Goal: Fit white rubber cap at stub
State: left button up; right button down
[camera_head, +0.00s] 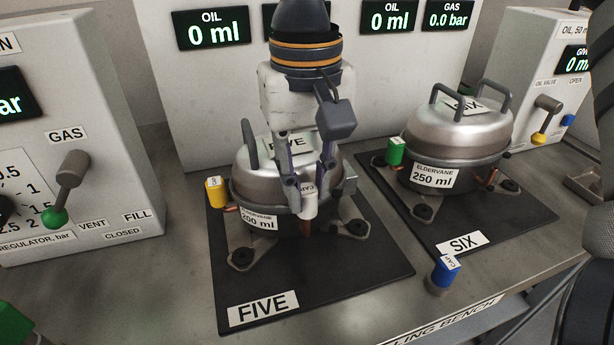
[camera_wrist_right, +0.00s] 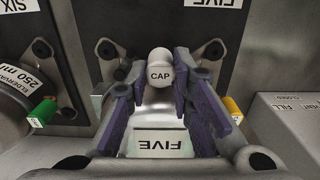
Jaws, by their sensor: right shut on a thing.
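The white rubber cap (camera_head: 309,205), marked CAP, is between the fingers of my right gripper (camera_head: 308,190), at the front of compressor FIVE (camera_head: 240,185). My right gripper is shut on the cap, which also shows in the wrist view (camera_wrist_right: 160,72). A copper stub (camera_head: 305,228) shows directly below the cap in the head view. I cannot tell whether the cap touches it or sits on it. Compressor FIVE stands on its dark pallet (camera_head: 330,290), and a yellow cap (camera_head: 215,191) is at its left side. My left gripper is not in view.
Compressor SIX (camera_head: 455,135) stands at the right with a green cap (camera_head: 395,151) at its left and a copper stub (camera_head: 490,178) at its right. A blue cap (camera_head: 446,270) stands on the bench in front of it. A gas regulator box (camera_head: 90,120) is at the left.

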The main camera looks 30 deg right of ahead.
aim_at(307, 189)
jog(key=shift+f, duration=1.5)
jog(key=c, duration=1.3)
grip_release()
jog(key=shift+c, duration=0.2)
notch_tip(307, 189, up, 12)
